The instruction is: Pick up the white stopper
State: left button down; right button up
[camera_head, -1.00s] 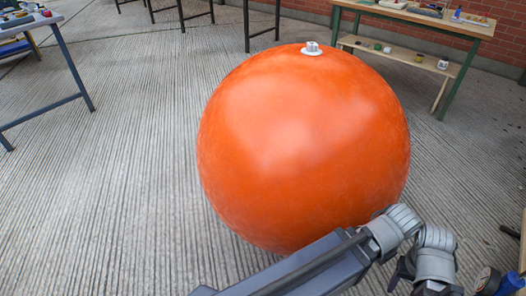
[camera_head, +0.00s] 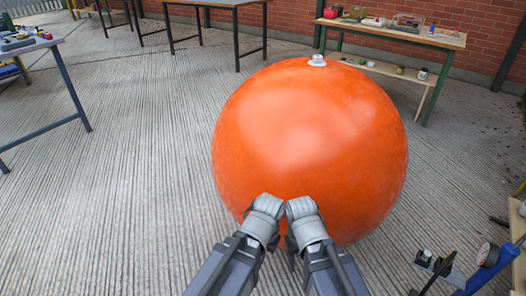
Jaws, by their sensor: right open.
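The white stopper (camera_head: 317,61) sits on top of a large orange ball (camera_head: 312,140), towards its far side. It looks like a small round piece on a white flange. My two arms come in from the bottom and meet in front of the ball's lower part. My right gripper (camera_head: 291,253) is a dark shape mostly hidden beside the right arm's grey joint, open and well short of the stopper. Of my left gripper only a small dark part (camera_head: 274,243) shows beside the left arm, and its jaws cannot be made out.
A wooden workbench (camera_head: 390,33) with items stands behind the ball at right, before a brick wall. Another table (camera_head: 25,46) is at far left, with more tables behind. A blue device with a gauge (camera_head: 488,255) is at lower right. The ribbed floor left of the ball is clear.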

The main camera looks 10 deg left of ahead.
aim_at(427, 254)
jog(key=z, duration=1.45)
jog(key=i+j+z, duration=0.1)
jog(key=i, duration=0.2)
jog(key=i+j, duration=0.2)
jog(key=i+z, duration=0.05)
jog(key=i, duration=0.05)
